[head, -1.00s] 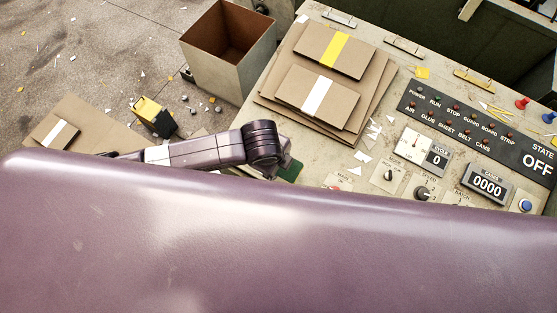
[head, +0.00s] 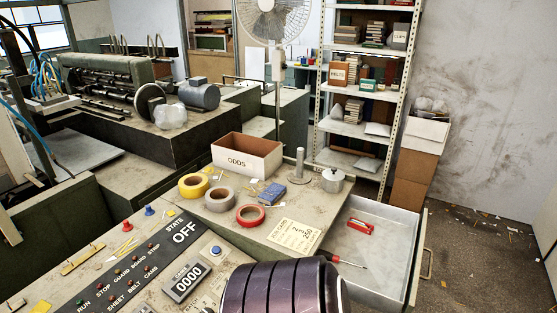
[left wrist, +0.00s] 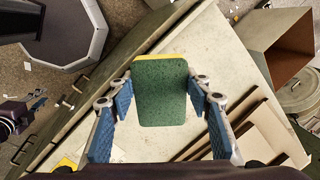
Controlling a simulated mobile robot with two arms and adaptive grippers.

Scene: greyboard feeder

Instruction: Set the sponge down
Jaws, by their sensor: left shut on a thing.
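The sponge (left wrist: 161,98), a green block with a thin yellow layer along its far edge, is in the left wrist view. My left gripper (left wrist: 160,88) is shut on it, with blue-padded fingers at its two sides. The sponge is over a pale worktop (left wrist: 205,45); I cannot tell whether it touches it. In the head view neither the sponge nor either gripper shows; only a dark purple part of my arm is at the bottom. My right gripper is not in view.
Brown boards (left wrist: 240,125) lie near the right finger, with an open box (left wrist: 283,45) beyond. In the head view, the counter holds tape rolls (head: 250,215), an ODDS box (head: 247,157) and a control panel (head: 150,262). An open drawer (head: 385,270) holds a red tool.

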